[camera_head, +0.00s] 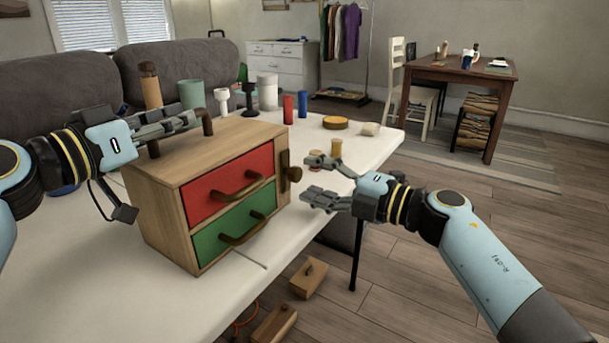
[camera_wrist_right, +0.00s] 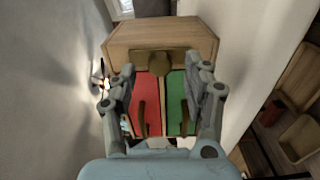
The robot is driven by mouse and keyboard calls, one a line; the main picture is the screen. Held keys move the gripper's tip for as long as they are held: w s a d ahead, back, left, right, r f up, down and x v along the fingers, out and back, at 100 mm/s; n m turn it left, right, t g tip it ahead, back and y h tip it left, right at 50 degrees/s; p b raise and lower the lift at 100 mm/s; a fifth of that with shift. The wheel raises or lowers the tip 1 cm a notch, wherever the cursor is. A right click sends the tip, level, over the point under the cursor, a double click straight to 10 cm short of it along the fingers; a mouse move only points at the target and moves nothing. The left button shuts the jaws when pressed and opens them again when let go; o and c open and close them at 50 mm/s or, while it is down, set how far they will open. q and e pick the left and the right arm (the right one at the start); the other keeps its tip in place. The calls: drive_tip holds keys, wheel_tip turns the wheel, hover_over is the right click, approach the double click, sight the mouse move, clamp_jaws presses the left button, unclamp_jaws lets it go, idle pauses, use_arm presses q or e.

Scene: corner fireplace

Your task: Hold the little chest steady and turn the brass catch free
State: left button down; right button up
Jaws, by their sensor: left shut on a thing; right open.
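The little wooden chest (camera_head: 157,207) stands on the white table, with a red drawer (camera_head: 232,186) above a green drawer (camera_head: 226,236), both closed. The brass catch (camera_head: 291,174) is upright at the front's right edge, across the seam between the drawers. In the right wrist view the catch (camera_wrist_right: 159,63) is a bar with a round knob, lying over both drawers' ends. My left gripper (camera_head: 186,124) is shut on the dark top handle (camera_head: 208,124), partly hiding it. My right gripper (camera_head: 306,179) is open, its fingers either side of the catch, apparently not touching it.
Cups, candlesticks and small cylinders, including a red one (camera_head: 288,109) and a blue one (camera_head: 302,104), stand behind the chest. A yellow cylinder (camera_head: 336,148) stands near my right gripper. Wooden blocks (camera_head: 308,278) lie on the floor below the table's front edge.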

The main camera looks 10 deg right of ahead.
use_arm(q)
drive_tip(key=shift+f, duration=0.25)
use_arm(e)
drive_tip(key=v, duration=0.9)
use_arm(q)
drive_tip(key=c, duration=1.2)
unclamp_jaws()
drive_tip(key=shift+r, duration=0.15)
drive_tip(key=o, duration=0.5)
drive_tip(key=shift+o, duration=0.2)
